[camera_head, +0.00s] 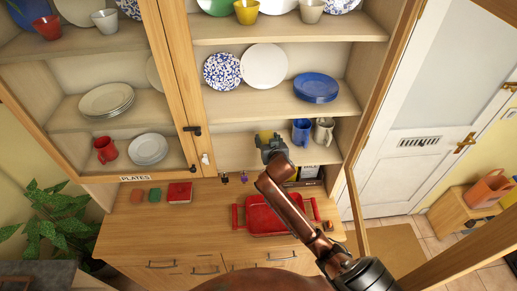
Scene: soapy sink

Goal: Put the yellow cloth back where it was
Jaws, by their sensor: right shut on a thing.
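My right gripper (272,150) reaches up to the low shelf of the open cabinet, its arm coming in from the lower right. It is shut on a small yellow thing (265,135) that shows just past its fingers. The gripper hides most of this thing, so I cannot tell whether it is the yellow cloth or a mug. No other yellow cloth can be made out. My left gripper is not in view.
A blue mug (301,132) and a grey mug (324,131) stand just right of the gripper. Blue plates (316,88) sit one shelf up. A red tray (270,231) lies on the counter below my arm. The open cabinet door (376,85) borders the right.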

